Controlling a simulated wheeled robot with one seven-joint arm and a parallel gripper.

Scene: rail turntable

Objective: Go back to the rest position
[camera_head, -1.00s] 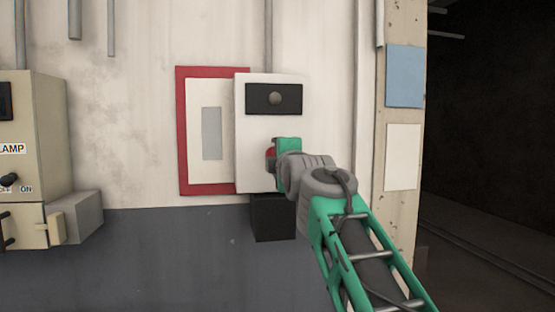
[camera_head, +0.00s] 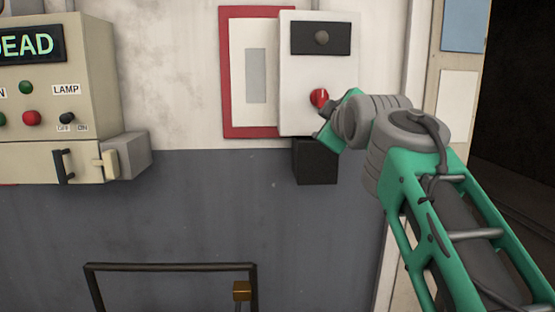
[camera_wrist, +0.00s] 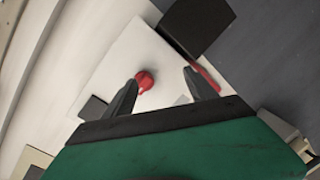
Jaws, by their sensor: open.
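My gripper (camera_wrist: 162,88) is open and empty in the wrist view, its two dark fingers spread apart. A red knob (camera_wrist: 146,80) on the white wall box shows between them, near the left finger; I cannot tell the exact gap. In the head view the red knob (camera_head: 319,97) is in plain sight on the white box (camera_head: 300,75). My green gripper body is just below and right of it, tilted, with its fingers mostly hidden. My grey wrist and green arm reach in from the lower right.
A beige control cabinet (camera_head: 85,95) with a lit display, coloured buttons and a lamp switch stands at the left. A black box (camera_head: 315,162) hangs below the white box. A dark metal rail (camera_head: 170,267) is at the bottom. A dark opening lies at the far right.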

